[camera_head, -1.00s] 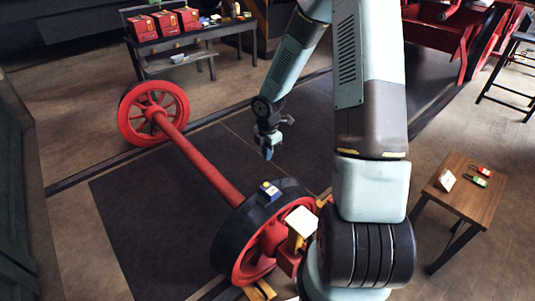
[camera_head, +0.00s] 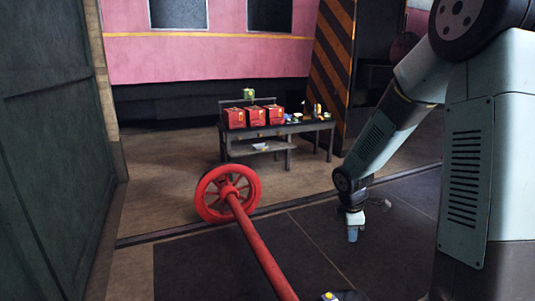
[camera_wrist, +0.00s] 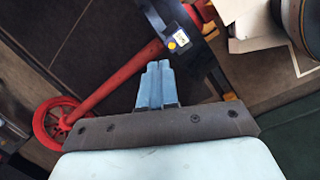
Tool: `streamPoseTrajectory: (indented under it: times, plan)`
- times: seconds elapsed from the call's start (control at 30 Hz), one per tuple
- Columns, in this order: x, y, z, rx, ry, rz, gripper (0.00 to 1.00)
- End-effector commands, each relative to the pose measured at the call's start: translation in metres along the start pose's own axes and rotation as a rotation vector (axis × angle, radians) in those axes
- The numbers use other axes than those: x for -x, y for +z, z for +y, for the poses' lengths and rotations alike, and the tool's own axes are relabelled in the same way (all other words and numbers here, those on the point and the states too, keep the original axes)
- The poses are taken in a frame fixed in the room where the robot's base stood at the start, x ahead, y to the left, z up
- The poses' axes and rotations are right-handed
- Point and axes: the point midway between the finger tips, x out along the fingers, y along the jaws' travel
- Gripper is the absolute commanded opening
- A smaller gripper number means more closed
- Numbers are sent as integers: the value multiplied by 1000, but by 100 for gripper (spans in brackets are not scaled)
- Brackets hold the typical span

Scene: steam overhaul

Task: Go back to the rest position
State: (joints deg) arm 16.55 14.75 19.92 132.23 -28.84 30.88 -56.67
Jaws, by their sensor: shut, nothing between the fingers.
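My gripper (camera_head: 353,234) hangs at the end of my arm, pointing down over the dark floor, to the right of the red axle (camera_head: 262,250). In the wrist view its two blue fingers (camera_wrist: 155,84) are together with nothing between them. The red axle with its spoked wheel (camera_head: 228,193) lies beyond the fingers in that view. A small blue and white box with a yellow knob (camera_wrist: 180,40) sits on the dark rim of the near wheel. It is partly cut off at the bottom edge of the head view (camera_head: 330,296).
A workbench (camera_head: 277,130) with red boxes (camera_head: 255,117) and small items stands at the back. A dark green door (camera_head: 55,150) is at the left. A striped post (camera_head: 333,65) and a pink carriage (camera_head: 205,55) stand behind. Dark floor (camera_head: 310,240) around my gripper is clear.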

Motion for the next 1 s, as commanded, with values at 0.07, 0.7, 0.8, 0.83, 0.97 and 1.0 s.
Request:
streamPoseTrajectory:
  times: [0.07, 0.7, 0.8, 0.83, 0.97, 1.0]
  plan:
    - [23, 5, -4, -80, 24, -15, 0]
    - [173, 34, -77, -778, 178, 45, 0]
    - [192, 36, -93, -886, 193, 81, 0]
    - [198, 37, -98, -917, 197, 94, 0]
    - [219, 39, -120, -1051, 207, 153, 0]
    - [225, 39, -127, -1092, 207, 173, 0]
